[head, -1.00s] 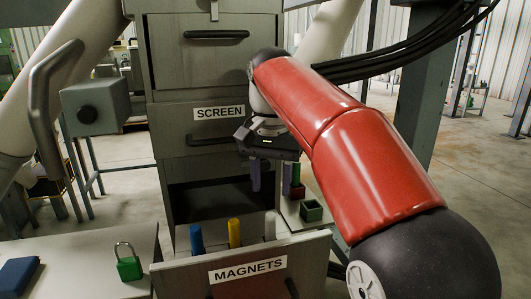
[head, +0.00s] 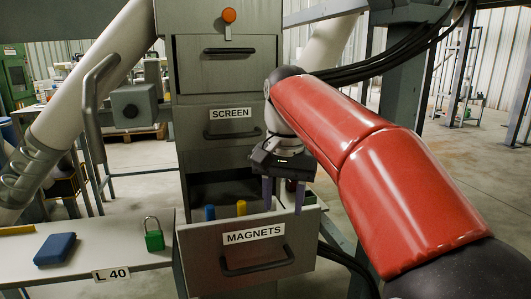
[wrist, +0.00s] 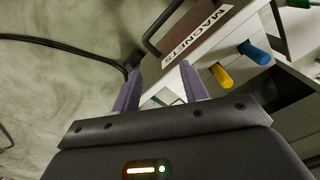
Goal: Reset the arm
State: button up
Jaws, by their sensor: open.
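My gripper (head: 284,193) is open, its two purple fingers pointing down above the right end of the open MAGNETS drawer (head: 208,264). Nothing is between the fingers. In the wrist view my gripper (wrist: 158,92) shows both fingers apart, with the drawer front beyond them. My red arm reaches in from the right in the head view.
The SCREEN drawer (head: 204,133) above is shut. A green padlock (head: 154,240) and a dark blue block (head: 56,248) rest on the shelf (head: 105,262) at the left. A grey post (head: 405,100) and black cables stand at the right. Open floor lies at the far right.

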jog(key=s+d+f+n+t, duration=0.1)
jog(key=s+d+f+t, duration=0.1)
jog(key=s+d+f, duration=0.4)
jog(key=s+d+f+n+t, duration=0.2)
jog(key=s+d+f, duration=0.4)
jog(key=s+f, duration=0.4)
jog(key=s+t, duration=0.1)
jog(key=s, duration=0.2)
jog(key=shift+f, duration=0.15)
